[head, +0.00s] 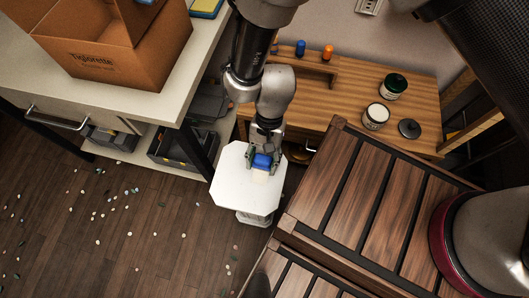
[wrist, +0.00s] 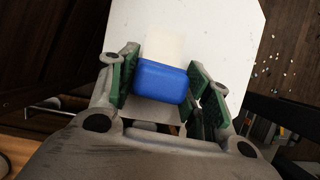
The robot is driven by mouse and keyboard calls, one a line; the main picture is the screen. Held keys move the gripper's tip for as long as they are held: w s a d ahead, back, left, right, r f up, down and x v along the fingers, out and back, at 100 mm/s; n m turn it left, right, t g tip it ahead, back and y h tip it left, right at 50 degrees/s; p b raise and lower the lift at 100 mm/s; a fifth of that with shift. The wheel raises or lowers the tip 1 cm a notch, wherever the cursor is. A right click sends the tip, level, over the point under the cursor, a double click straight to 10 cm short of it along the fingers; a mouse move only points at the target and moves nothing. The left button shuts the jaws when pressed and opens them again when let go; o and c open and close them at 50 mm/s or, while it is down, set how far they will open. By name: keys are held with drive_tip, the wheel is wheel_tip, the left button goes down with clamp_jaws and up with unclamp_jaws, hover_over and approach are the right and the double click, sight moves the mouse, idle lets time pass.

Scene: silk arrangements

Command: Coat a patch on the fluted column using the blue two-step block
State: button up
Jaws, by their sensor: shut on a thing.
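My gripper (head: 262,164) is shut on the blue two-step block (head: 261,161). In the wrist view the block (wrist: 162,82) sits between the green finger pads, with a pale cream part showing beyond its blue part. The white column (head: 236,187) stands on the floor below the gripper, seen from above. Its flat octagonal top hides most of its shaft, so I cannot make out flutes; part of its base shows under the front edge. The top also fills the wrist view's background (wrist: 215,35). The block is over the top's upper right part; I cannot tell whether they touch.
A slatted wooden crate (head: 345,190) is close on the right. A cardboard box (head: 110,55) sits on the left counter.

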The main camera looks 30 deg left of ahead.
sight(260, 179)
drive_tip(key=shift+s+d+f, duration=0.1)
drive_tip(key=shift+s+d, duration=0.2)
drive_tip(key=shift+s, duration=0.45)
drive_tip(key=shift+s+d, duration=0.3)
drive_tip(key=shift+s, duration=0.45)
drive_tip(key=shift+w+a, duration=0.2)
drive_tip(key=shift+w, duration=0.45)
drive_tip(key=shift+w+a, duration=0.2)
drive_tip(key=shift+w, duration=0.4)
drive_tip(key=shift+c, duration=0.5)
drive_tip(key=shift+w+a+r, duration=0.1)
drive_tip(key=shift+w+a, duration=0.2)
drive_tip(key=shift+w, duration=0.55)
drive_tip(key=shift+w+a+r, duration=0.1)
drive_tip(key=shift+w+a, duration=0.15)
drive_tip(key=shift+w, duration=0.55)
drive_tip(key=shift+f, duration=0.3)
drive_tip(key=shift+s+d, duration=0.2)
drive_tip(key=shift+s, duration=0.5)
drive_tip(key=shift+s+d, duration=0.2)
drive_tip(key=shift+s, duration=0.5)
